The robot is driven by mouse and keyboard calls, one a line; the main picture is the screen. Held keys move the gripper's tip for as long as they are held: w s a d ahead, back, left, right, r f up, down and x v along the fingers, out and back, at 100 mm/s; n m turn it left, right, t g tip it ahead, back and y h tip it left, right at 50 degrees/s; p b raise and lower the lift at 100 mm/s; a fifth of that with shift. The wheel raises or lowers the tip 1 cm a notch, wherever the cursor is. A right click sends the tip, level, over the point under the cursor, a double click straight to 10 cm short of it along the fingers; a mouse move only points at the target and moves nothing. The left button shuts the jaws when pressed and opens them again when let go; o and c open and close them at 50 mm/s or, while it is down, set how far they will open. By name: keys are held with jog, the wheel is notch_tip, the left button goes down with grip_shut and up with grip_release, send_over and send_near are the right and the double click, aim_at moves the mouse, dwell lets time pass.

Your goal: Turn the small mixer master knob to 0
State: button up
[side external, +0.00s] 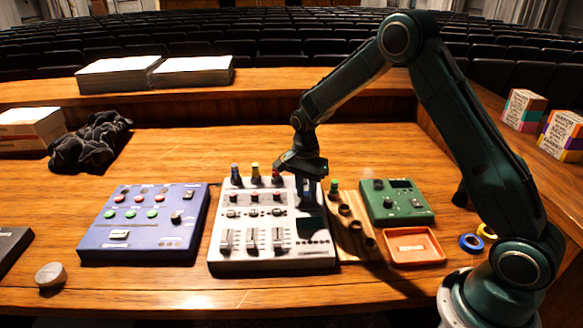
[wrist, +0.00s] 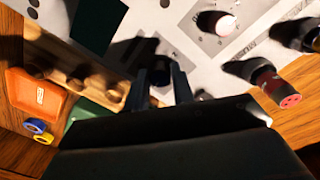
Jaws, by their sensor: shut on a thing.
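The white mixer (side external: 283,262) lies in the middle of the desk, with knobs, faders and a dark screen (side external: 310,227). My gripper (side external: 308,198) points down over its upper right corner. In the wrist view, my gripper (wrist: 162,84) has its two fingers around a dark knob (wrist: 160,73) on the white panel, shut on it. The fingers and shadow hide most of this knob, and I cannot read its pointer or any scale.
Dark plugs with coloured tops (side external: 255,173) stand along the mixer's back edge, close to my gripper. A wooden rack (side external: 350,212), a green box (side external: 397,201) and an orange tray (side external: 414,247) are to the right. A blue panel (side external: 145,222) is to the left.

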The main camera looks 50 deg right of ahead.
jog(key=n, duration=1.1)
jog(key=shift+s+n+h, duration=0.1)
jog(key=shift+n+h, duration=0.2)
jog(key=n, duration=0.6)
jog(key=shift+t, duration=0.3)
jog(key=n, duration=0.5)
jog(key=shift+d+n, duration=0.15)
jog(key=shift+n, duration=0.25)
jog(key=n, duration=0.6)
jog(key=shift+r+t, duration=0.1)
jog(key=shift+t, duration=0.2)
jog(key=n, duration=0.5)
jog(key=shift+d+n, duration=0.1)
jog(key=shift+n, duration=0.3)
jog(key=n, duration=0.5)
jog(key=shift+y, duration=0.4)
jog(key=n, duration=0.5)
jog(key=shift+n, duration=0.3)
